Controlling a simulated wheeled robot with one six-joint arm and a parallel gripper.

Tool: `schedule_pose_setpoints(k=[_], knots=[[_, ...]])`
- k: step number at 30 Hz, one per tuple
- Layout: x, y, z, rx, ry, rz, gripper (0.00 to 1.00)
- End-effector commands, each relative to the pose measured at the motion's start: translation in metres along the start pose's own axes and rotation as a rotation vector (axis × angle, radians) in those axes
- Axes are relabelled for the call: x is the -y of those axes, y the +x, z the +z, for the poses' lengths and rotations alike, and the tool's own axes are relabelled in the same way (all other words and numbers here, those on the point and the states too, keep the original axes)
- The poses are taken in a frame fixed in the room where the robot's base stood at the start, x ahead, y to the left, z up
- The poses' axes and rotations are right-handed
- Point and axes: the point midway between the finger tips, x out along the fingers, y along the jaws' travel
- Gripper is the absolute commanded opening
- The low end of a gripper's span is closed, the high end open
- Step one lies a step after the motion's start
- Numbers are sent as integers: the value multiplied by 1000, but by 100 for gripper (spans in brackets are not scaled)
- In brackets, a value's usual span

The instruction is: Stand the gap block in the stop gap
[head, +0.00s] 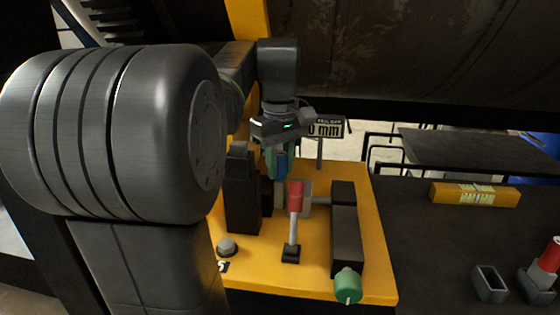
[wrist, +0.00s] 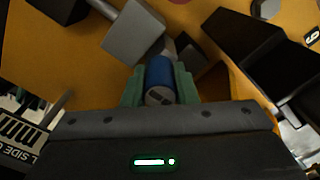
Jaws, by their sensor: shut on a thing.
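My gripper (head: 276,160) points down over the yellow fixture, its green fingers shut on a blue cylindrical piece (head: 282,165), which I take as the gap block. In the wrist view the blue piece (wrist: 160,78) sits between the green fingers, its grey marked end facing the camera. The fixture has a tall dark post (head: 242,195) at left and a grey plate (head: 307,192) on a rod from the dark block (head: 345,225) at right; the stop gap appears to lie between them. The grey plate also shows in the wrist view (wrist: 133,32). The piece's lower end is hidden; I cannot tell whether it touches the fixture.
A red-handled lever (head: 295,210) stands in front of the gap. A green knob (head: 348,286) and a grey button (head: 227,247) sit at the front. A yellow block (head: 475,194) lies on the dark table at right.

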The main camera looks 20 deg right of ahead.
Motion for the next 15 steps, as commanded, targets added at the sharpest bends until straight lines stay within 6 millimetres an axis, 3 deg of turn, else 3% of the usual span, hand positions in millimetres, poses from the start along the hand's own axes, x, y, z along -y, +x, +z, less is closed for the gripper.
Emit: schedule_pose_setpoints(k=[15], knots=[[0, 4, 0, 0, 0, 1, 0]])
